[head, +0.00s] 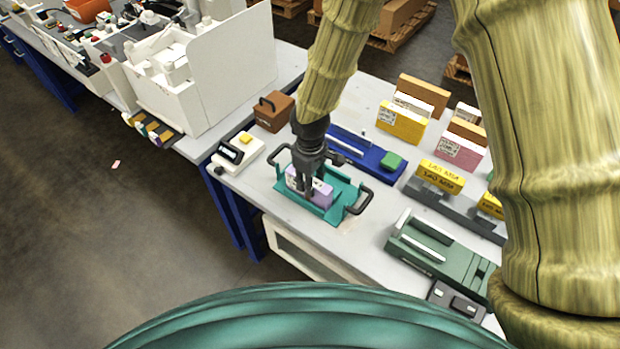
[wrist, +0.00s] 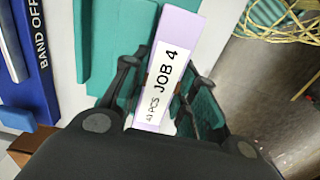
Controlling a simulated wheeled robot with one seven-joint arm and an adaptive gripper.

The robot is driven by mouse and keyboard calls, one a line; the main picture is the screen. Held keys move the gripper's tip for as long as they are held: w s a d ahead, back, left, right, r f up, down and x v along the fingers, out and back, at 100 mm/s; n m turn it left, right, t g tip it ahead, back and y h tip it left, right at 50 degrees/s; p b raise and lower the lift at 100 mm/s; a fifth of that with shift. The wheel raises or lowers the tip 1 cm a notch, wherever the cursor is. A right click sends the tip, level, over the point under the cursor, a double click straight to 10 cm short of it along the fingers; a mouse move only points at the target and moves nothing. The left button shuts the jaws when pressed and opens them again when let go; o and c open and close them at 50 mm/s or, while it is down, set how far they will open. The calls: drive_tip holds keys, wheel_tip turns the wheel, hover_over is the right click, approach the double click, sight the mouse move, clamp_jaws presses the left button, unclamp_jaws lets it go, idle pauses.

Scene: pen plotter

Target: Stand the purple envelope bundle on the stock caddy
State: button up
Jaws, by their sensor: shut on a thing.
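The purple envelope bundle (head: 321,193) is upright between the fingers of my gripper (head: 307,188), over the teal tray with dark handles (head: 345,208), which looks like the stock caddy. In the wrist view the bundle (wrist: 178,30) shows its narrow side with a white label reading "JOB 4". My gripper (wrist: 162,72) is shut on it, one finger on each side. Teal surfaces of the caddy (wrist: 95,45) show beside and below it. The bundle's lower edge is hidden, so I cannot tell whether it touches the caddy.
A blue fixture (head: 372,154) with a green block lies behind the caddy. A white device (head: 237,150) and a brown box (head: 273,111) stand to the left. A green machine (head: 438,250) lies to the right. Yellow and pink bundles (head: 458,152) stand at the back right.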

drive_tip(key=shift+f, duration=0.25)
drive_tip(key=o, duration=1.1)
drive_tip(key=shift+r, duration=0.1)
wheel_tip(320, 180, up, 12)
drive_tip(key=b, duration=0.2)
